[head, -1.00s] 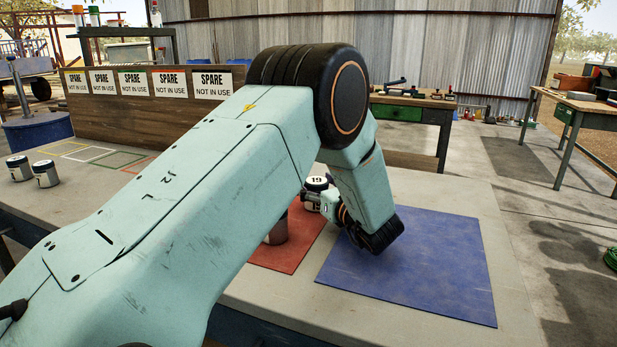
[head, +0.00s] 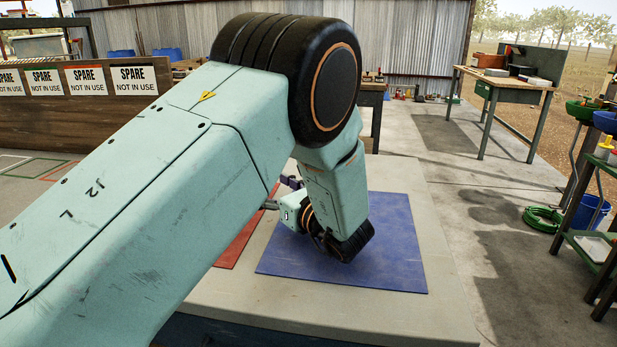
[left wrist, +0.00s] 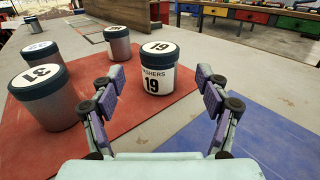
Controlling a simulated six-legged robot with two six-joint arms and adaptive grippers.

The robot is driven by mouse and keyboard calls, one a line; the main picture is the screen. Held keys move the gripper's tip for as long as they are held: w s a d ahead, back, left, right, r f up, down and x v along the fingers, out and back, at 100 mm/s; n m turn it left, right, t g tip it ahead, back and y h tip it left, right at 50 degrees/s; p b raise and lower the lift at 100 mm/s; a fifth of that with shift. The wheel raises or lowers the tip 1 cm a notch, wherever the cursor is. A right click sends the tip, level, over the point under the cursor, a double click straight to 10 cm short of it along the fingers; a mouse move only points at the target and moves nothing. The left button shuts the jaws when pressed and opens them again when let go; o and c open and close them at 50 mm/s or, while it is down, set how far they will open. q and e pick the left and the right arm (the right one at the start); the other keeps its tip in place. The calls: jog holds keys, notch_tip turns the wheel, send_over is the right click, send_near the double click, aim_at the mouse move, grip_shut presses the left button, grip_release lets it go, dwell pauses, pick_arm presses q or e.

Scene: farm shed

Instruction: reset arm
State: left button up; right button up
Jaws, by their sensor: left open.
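My left arm crosses the head view from the lower left. My left gripper (head: 290,198) is partly hidden behind its forearm and wrist, over the blue mat (head: 395,270). In the left wrist view the left gripper (left wrist: 164,92) is open, its fingers spread wide with nothing between them. A canister (left wrist: 158,79) with a white label marked 19 stands upright on the red mat (left wrist: 118,143), just beyond the open fingers and apart from them. My right gripper is in none of the views.
Several other dark-lidded canisters stand on the table, including one marked 31 (left wrist: 43,96). A wooden board (head: 100,125) with SPARE signs stands at the back left. At right are a workbench (head: 510,80), a green hose (head: 543,218) and open concrete floor.

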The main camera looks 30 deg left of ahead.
pick_arm(q)
jog(key=b+x, duration=0.1)
jog(key=x, duration=1)
jog(key=shift+w+a+f+b, duration=0.1)
jog(key=shift+a+b, duration=0.1)
jog(key=shift+b, duration=0.15)
jog(key=shift+w+a+f, duration=0.1)
jog(key=shift+a+f, duration=0.1)
jog(key=shift+d+r, duration=0.1)
jog(key=shift+r, duration=0.2)
jog(key=shift+f, duration=0.1)
